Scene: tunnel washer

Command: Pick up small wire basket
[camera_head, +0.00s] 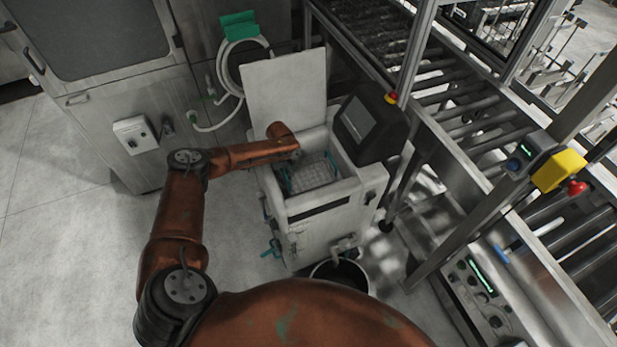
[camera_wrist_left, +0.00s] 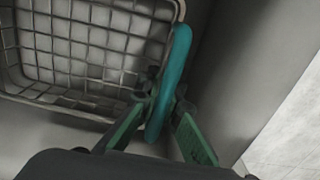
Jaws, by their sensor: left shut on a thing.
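The small wire basket (camera_head: 312,174) sits inside the open tank of a white washer (camera_head: 318,205) in the head view. It has teal handles at its sides. In the left wrist view the basket's wire mesh (camera_wrist_left: 85,50) fills the upper left, and a teal handle (camera_wrist_left: 172,80) stands between the green fingers. My left gripper (camera_wrist_left: 158,115) is shut on this handle at the basket's edge. In the head view my left arm reaches over the tank's left wall, and its fingers are mostly hidden by the wrist. My right gripper is in neither view.
The washer's raised lid (camera_head: 285,90) stands behind the tank. A dark screen unit (camera_head: 370,125) is close at the tank's right. A black bucket (camera_head: 340,277) is at the washer's front. A roller conveyor (camera_head: 470,120) runs along the right. Open floor lies left.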

